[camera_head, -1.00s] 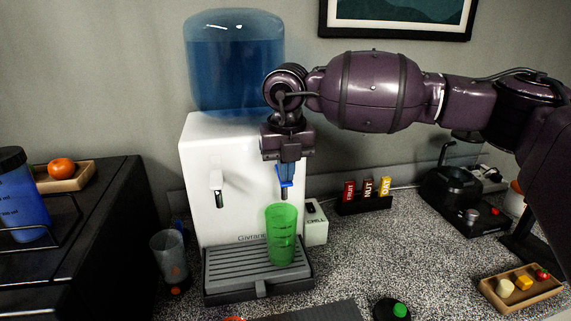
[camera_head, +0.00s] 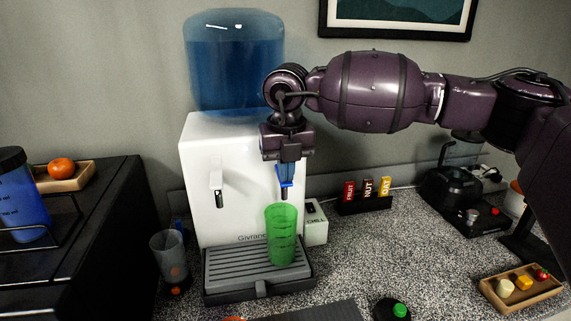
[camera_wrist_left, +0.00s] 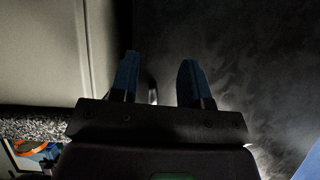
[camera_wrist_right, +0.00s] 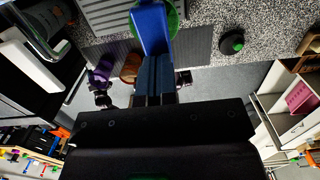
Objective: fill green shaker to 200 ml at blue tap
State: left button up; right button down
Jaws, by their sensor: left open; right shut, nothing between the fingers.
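The green shaker (camera_head: 281,236) stands upright on the drip tray (camera_head: 226,262) of the white water dispenser (camera_head: 225,178), under the blue tap (camera_head: 284,176). My right gripper (camera_head: 287,160) is shut with nothing in its fingers, right at the blue tap and above the shaker. In the right wrist view the shut fingers (camera_wrist_right: 155,72) meet the blue tap lever (camera_wrist_right: 151,28), with the green shaker rim (camera_wrist_right: 172,18) behind it. The water level in the shaker cannot be read. My left gripper (camera_wrist_left: 158,82) is open and empty, away from the dispenser, over a dark floor.
A clear cup (camera_head: 169,256) stands left of the dispenser. A small white CHILL box (camera_head: 315,224) is close to its right. Fruit, nut and oat packets (camera_head: 367,188) stand behind. A green-topped black item (camera_head: 398,309) and a wooden tray (camera_head: 521,296) are in front at right.

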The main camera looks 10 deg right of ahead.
dwell(1.0)
jog(key=shift+r, duration=0.2)
dwell(0.4)
jog(key=shift+r, duration=0.15)
jog(key=shift+r+p, duration=0.45)
